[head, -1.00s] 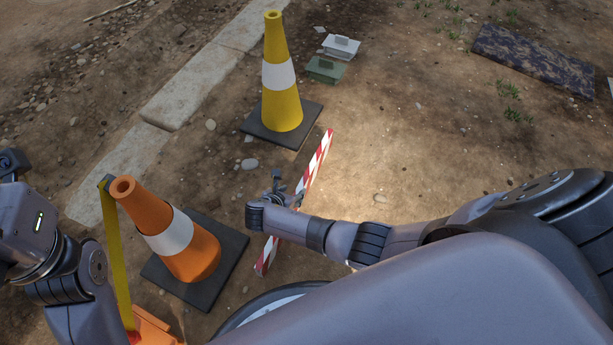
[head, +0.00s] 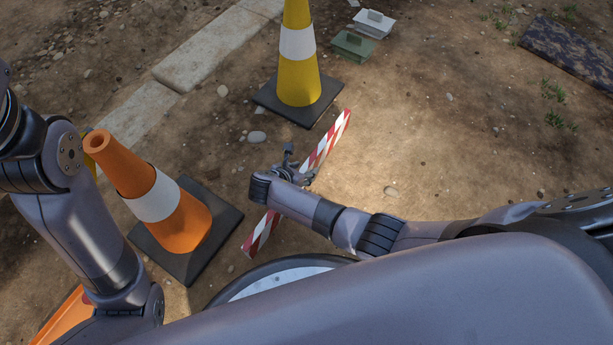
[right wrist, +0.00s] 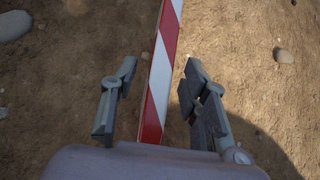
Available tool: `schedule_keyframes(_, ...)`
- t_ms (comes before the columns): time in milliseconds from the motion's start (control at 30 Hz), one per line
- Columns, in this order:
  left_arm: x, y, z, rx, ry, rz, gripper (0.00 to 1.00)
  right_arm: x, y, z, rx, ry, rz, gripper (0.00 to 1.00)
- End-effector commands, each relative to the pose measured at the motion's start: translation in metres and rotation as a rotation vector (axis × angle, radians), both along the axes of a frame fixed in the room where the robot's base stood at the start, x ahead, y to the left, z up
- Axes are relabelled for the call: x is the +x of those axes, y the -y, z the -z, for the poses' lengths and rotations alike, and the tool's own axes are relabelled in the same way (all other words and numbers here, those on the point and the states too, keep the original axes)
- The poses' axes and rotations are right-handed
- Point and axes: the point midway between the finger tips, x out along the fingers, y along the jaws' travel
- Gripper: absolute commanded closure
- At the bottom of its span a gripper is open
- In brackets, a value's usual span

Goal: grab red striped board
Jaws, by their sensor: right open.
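The red and white striped board (head: 327,141) lies on the dirt in the head view, running from near the yellow cone down toward my base. My right gripper (head: 298,166) is over its middle and hides part of it. In the right wrist view the board (right wrist: 163,72) runs lengthwise between the two open fingers of my right gripper (right wrist: 158,108), with a gap on each side. Nothing is held. My left arm shows at the left of the head view, but its gripper is out of the picture.
An orange cone (head: 183,222) on a black base stands left of the board. A yellow cone (head: 298,75) stands behind it. A green box (head: 352,46) and a white box (head: 374,23) sit at the back. A dark patterned slab (head: 570,50) lies far right. Dirt right of the board is clear.

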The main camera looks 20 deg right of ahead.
Motion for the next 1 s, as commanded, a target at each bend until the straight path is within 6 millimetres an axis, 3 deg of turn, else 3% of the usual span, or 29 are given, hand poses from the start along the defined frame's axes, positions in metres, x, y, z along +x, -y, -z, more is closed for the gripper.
schedule_keyframes(133,0.0001,0.0,-0.0004,0.0,-0.001,0.0,0.6,0.0002,-0.0001,-0.0008,0.0,0.0,0.0,0.6)
schedule_keyframes(733,-0.0002,0.0001,-0.0003,0.0,0.0,0.001,0.6,0.0,0.0005,-0.0004,0.0,0.0,0.0,1.0)
schedule_keyframes(1000,-0.0001,0.0001,-0.0002,0.0,0.0,0.001,0.6,-0.0001,0.0006,-0.0003,0.0,-0.001,0.001,1.0)
